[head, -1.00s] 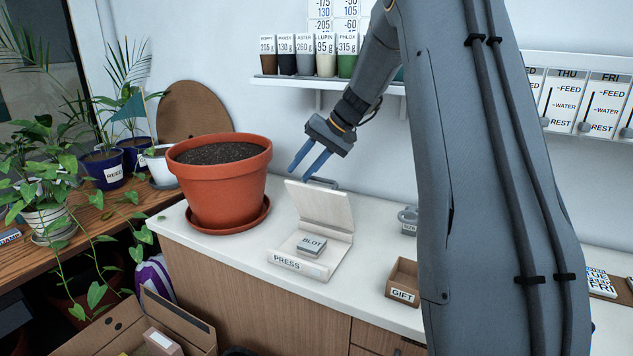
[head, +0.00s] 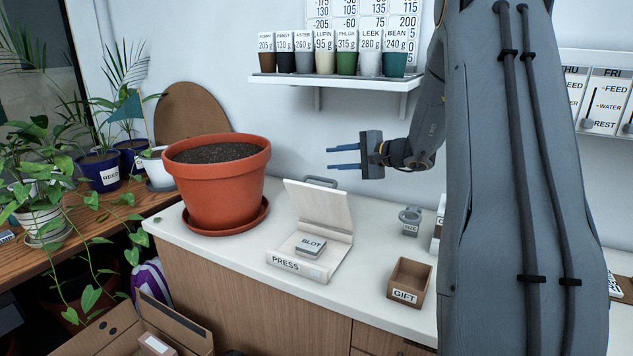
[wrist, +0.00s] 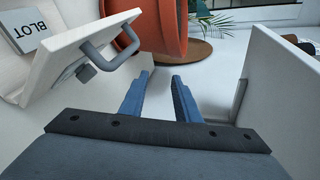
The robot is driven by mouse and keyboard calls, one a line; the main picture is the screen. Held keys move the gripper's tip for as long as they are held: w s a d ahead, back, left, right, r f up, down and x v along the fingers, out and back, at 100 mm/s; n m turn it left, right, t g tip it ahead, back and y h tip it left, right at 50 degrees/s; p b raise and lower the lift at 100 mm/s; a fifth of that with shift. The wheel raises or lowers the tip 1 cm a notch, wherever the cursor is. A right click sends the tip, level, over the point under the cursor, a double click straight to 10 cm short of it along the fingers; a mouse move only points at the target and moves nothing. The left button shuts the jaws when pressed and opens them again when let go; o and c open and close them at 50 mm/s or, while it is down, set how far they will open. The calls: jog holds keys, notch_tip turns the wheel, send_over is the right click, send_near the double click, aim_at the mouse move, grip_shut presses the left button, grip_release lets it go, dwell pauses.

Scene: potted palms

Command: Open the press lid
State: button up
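The white press (head: 300,272) stands on the white counter. Its lid (head: 319,205) is raised and tilts back, with a grey handle (head: 321,181) at its top edge. A grey block marked BLOT (head: 311,246) lies inside on the base. My gripper (head: 330,157) is above and a little right of the lid, open and empty, with its blue fingers pointing left. In the wrist view the lid's handle (wrist: 112,50) is left of the fingers (wrist: 155,95) and apart from them.
A large terracotta pot (head: 216,180) stands left of the press. A wooden GIFT box (head: 409,283) and a grey SIZE ring (head: 410,220) are to its right. A wall shelf (head: 335,82) with several labelled cups is above. Bare counter lies between the press and the GIFT box.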

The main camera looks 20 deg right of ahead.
aim_at(316, 178)
jog(key=s+f+n+y, duration=0.1)
jog(key=f+n, duration=0.1)
jog(key=n, duration=0.2)
jog(key=s+f+n+y+b, duration=0.1)
jog(key=s+f+n+y, duration=0.1)
jog(key=n, duration=0.2)
jog(key=s+a+f+n+t+y, duration=0.1)
jog(key=f+n, duration=0.1)
jog(key=n, duration=0.2)
jog(key=shift+s+n+y+b, duration=0.3)
jog(key=shift+p+x, duration=1.15)
jog(key=shift+x, duration=2.75)
jog(key=shift+s, duration=0.1)
grip_shut()
